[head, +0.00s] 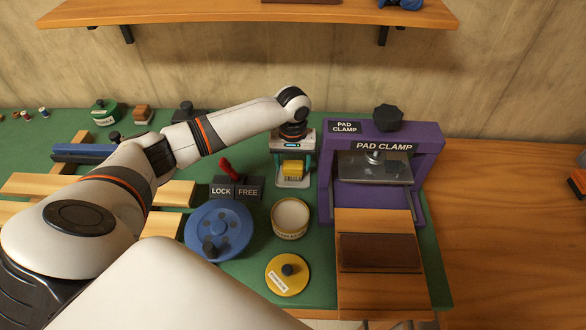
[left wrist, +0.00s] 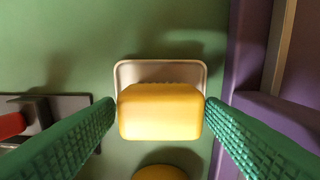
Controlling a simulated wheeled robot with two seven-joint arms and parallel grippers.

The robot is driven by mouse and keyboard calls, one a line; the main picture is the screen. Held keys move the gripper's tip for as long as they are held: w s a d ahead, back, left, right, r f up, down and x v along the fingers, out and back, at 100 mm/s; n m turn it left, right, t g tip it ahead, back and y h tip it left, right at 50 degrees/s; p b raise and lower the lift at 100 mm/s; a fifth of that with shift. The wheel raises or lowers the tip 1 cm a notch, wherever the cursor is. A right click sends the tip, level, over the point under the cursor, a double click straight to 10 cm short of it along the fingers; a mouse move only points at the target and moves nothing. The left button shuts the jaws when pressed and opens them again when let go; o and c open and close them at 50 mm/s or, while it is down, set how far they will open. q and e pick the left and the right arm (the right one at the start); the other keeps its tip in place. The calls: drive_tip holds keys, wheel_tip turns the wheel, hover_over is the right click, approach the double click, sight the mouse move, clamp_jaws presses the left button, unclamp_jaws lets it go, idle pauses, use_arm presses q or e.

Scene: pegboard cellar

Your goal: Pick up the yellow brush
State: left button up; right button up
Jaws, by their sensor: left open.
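The yellow brush (head: 292,170) stands at a small white tray (head: 293,184) on the green bench mat, left of the purple clamp. In the left wrist view the brush (left wrist: 162,112) is a rounded yellow block, with the tray's pale rim (left wrist: 160,65) behind it. My left gripper (head: 293,163) reaches down over the brush from above. Its green textured fingers (left wrist: 162,103) are open, one on each side of the brush and very close to its sides. Whether they touch it I cannot tell. My right gripper is not in view.
The purple pad clamp (head: 325,195) stands close on the right. A lock/free block with a red lever (head: 229,170) is close on the left. A round open tin (head: 290,216), a blue disc (head: 219,229) and a yellow lid (head: 287,278) lie nearer. A wooden shelf (head: 230,12) hangs above.

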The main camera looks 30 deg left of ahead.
sight(293, 164)
use_arm(q)
drive_tip(key=shift+f, duration=1.55)
drive_tip(key=c, duration=0.7)
drive_tip(key=shift+c, duration=0.2)
drive_tip(key=shift+r, duration=0.1)
wheel_tip(293, 164, up, 18)
drive_tip(key=o, duration=0.4)
drive_tip(key=shift+c, duration=1.6)
